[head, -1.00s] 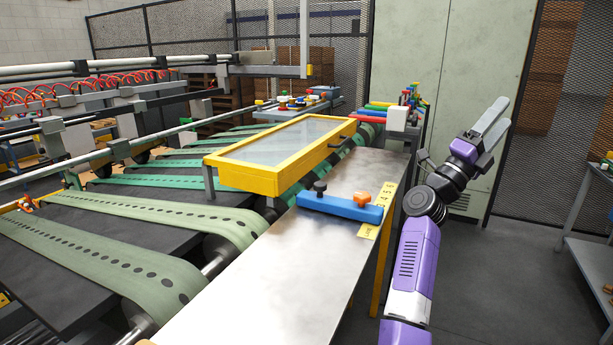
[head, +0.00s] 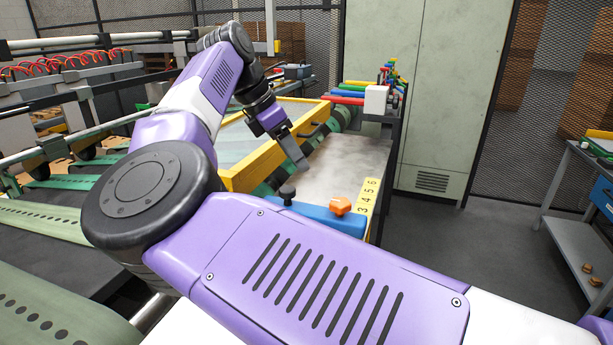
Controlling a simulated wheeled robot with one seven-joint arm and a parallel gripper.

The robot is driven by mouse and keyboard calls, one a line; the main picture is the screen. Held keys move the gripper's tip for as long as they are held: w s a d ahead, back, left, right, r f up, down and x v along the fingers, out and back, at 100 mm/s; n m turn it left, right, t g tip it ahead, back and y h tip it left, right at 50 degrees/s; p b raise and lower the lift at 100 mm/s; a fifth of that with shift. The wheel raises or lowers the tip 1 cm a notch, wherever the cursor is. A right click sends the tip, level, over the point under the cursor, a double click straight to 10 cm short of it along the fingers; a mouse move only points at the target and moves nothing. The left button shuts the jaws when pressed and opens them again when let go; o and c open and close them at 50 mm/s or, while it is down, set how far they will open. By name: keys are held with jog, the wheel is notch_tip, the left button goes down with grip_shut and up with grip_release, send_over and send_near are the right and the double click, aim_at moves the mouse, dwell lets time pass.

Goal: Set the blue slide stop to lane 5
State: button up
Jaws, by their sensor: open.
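The blue slide stop (head: 325,215) is a bar lying across the metal table. It carries a black knob (head: 288,193) and an orange knob (head: 340,205). Its right end meets the yellow lane scale (head: 370,190), where the digits 3, 4, 5 and 6 show, running away from me. The bar's end is near or below the 3; the exact lane cannot be told, as my arm hides the near part of bar and scale. My gripper (head: 303,165) is open and empty, pointing down above the table, beyond the black knob and apart from the bar.
A yellow-framed clear cover (head: 240,180) stands close left of my gripper. A white block (head: 377,99) and coloured bars are at the table's far end. The table (head: 350,160) beyond the stop is bare. A grey shelf (head: 575,222) stands at the right.

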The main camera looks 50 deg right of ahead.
aim_at(287, 188)
jog(key=w+a+y, duration=0.1)
jog(key=w+a, duration=0.2)
jog(key=a, duration=0.1)
jog(key=x, duration=0.4)
jog(key=p+x, duration=0.1)
jog(key=x, duration=0.3)
jog(key=shift+s+a, duration=0.1)
jog(key=shift+a, duration=0.1)
grip_shut()
dwell(0.9)
